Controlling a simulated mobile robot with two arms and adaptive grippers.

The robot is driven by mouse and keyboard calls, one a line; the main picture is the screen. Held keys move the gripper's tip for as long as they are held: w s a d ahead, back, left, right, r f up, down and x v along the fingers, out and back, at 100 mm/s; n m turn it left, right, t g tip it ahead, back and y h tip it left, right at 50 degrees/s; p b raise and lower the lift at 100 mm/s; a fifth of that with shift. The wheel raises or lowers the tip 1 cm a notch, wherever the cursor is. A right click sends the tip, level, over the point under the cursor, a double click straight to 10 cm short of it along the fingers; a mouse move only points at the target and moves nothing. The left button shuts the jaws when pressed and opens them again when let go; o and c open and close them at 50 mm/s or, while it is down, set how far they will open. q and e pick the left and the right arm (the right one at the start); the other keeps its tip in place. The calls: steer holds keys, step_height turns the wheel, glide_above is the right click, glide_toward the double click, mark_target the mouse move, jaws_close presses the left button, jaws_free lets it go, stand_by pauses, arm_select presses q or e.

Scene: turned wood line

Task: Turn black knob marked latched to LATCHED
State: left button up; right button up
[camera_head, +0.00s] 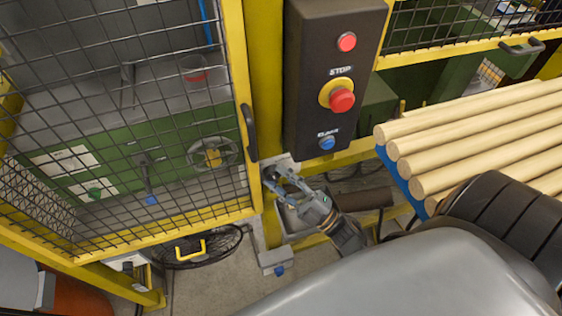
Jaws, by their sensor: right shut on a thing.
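My right gripper (273,177) reaches in from the lower right to the yellow post beside the mesh guard door (130,130). Its fingers are shut at a small grey latch plate (284,163) on the post, just below the dark control box. The black knob is mostly hidden by the fingers, and its marking and setting cannot be read. My left gripper is not in view.
The dark control box (312,95) above the gripper carries a red button (347,41), a red stop button (341,99) and a blue button (327,142). Wooden rods (470,140) lie at right. A black door handle (249,132) is close left of the gripper.

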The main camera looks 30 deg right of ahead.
steer(key=shift+a+f+m+t+h+b, duration=0.1)
steer(key=shift+f+m+t+h+b, duration=0.1)
steer(key=shift+m+t+h+b, duration=0.25)
steer(key=shift+m, duration=0.25)
steer(key=o, duration=1.2)
steer(key=shift+c, duration=0.2)
steer(key=shift+r, duration=0.1)
